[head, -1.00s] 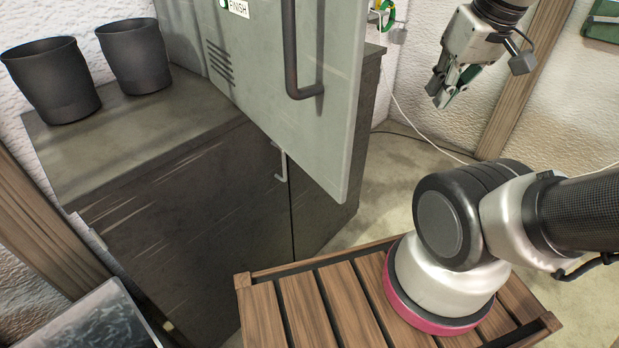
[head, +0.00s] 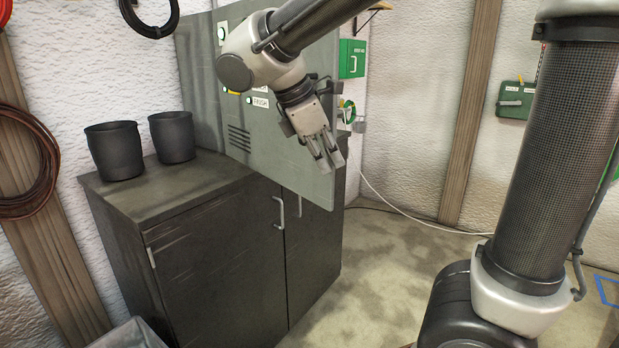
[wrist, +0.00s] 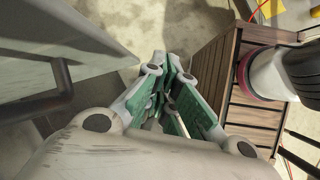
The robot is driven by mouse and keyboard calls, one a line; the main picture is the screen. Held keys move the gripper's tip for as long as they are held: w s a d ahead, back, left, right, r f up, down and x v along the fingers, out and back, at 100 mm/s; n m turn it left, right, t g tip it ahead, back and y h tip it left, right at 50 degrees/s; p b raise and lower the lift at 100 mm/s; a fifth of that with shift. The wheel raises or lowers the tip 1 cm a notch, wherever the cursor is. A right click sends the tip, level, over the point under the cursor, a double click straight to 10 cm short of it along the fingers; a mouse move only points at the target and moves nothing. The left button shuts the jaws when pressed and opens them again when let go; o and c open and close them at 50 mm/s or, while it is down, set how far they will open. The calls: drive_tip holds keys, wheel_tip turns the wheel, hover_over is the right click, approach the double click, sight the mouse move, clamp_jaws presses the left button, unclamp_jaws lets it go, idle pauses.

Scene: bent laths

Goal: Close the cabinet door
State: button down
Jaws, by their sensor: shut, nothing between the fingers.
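The grey cabinet door (head: 272,145) stands open above the dark low cabinet, swung out toward the front right. It has louvre slots and a small FINISH label. In the wrist view the door (wrist: 90,40) fills the upper left, with its dark bar handle (wrist: 63,82) at the left. My gripper (head: 331,163) is in front of the door near its free edge in the head view, fingers pointing down. In the wrist view my gripper (wrist: 172,75) is shut and empty, to the right of the handle. I cannot tell whether it touches the door.
A dark low cabinet (head: 215,265) with light handles stands below. Two black bins (head: 115,152) stand on its top at left. The floor (head: 385,265) right of the cabinet is open, with a white cable along the wall. A slatted wooden platform (wrist: 255,120) shows in the wrist view.

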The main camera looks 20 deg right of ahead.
drive_tip(key=w+a+n+t+h, duration=0.25)
drive_tip(key=a+n, duration=0.35)
drive_tip(key=a, duration=0.6)
approach(322, 187)
wheel_tip(322, 187, down, 3)
drive_tip(key=a, duration=0.1)
drive_tip(key=shift+w+d+f, duration=0.1)
drive_tip(key=shift+w+d, duration=0.2)
drive_tip(key=shift+d, duration=0.35)
drive_tip(key=shift+w+d+f, duration=0.1)
drive_tip(key=shift+w+d, duration=0.15)
drive_tip(key=shift+d, duration=0.35)
drive_tip(key=shift+w+d, duration=0.3)
drive_tip(key=shift+d, duration=0.35)
drive_tip(key=shift+g, duration=0.25)
